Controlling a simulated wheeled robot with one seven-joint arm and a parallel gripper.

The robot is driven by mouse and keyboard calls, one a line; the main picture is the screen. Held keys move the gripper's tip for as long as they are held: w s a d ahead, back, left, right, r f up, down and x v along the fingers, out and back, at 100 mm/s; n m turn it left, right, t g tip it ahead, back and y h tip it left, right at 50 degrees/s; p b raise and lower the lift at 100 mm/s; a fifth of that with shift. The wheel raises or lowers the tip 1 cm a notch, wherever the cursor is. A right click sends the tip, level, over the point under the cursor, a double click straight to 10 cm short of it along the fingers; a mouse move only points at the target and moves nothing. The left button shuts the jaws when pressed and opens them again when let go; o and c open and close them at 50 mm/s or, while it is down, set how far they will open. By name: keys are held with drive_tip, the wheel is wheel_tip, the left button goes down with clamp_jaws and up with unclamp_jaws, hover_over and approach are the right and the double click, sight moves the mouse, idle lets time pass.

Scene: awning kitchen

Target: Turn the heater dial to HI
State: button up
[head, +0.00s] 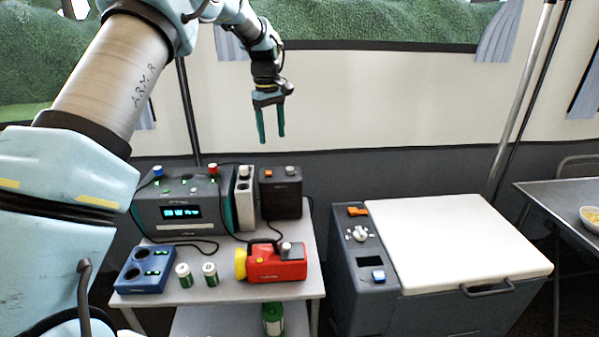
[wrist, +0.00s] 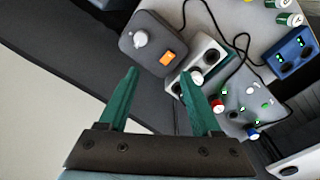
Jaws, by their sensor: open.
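A small dark box (head: 281,200), apparently the heater, stands at the back right of the grey table, with a light dial (head: 290,170) on its top. In the wrist view the dial (wrist: 141,39) is a pale grey knob beside an orange switch (wrist: 168,58). The HI mark and the dial's setting are too small to read. My gripper (head: 271,138) is open and empty, pointing down above and behind the box, apart from it. In the wrist view my green fingers (wrist: 158,73) are spread, with the dial beyond the left fingertip.
A white box (head: 245,200) stands close beside the dark box, then a larger grey unit (head: 180,230) with knobs. A red lamp (head: 275,265), green-and-white cans and a blue charger (head: 145,268) are in front. A cooler (head: 450,245) stands right. Cables lie between the devices.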

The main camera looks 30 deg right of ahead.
sight(290, 168)
drive_tip(key=d+f+p, duration=0.1)
drive_tip(key=f, duration=0.2)
drive_tip(key=s+d+f+p, duration=0.1)
drive_tip(key=d+f, duration=0.1)
drive_tip(key=f, duration=0.2)
drive_tip(key=d+f+p, duration=0.1)
drive_tip(key=f, duration=0.3)
drive_tip(key=shift+s+d+f, duration=0.2)
drive_tip(key=shift+d, duration=0.1)
drive_tip(key=shift+c, duration=0.3)
clamp_jaws()
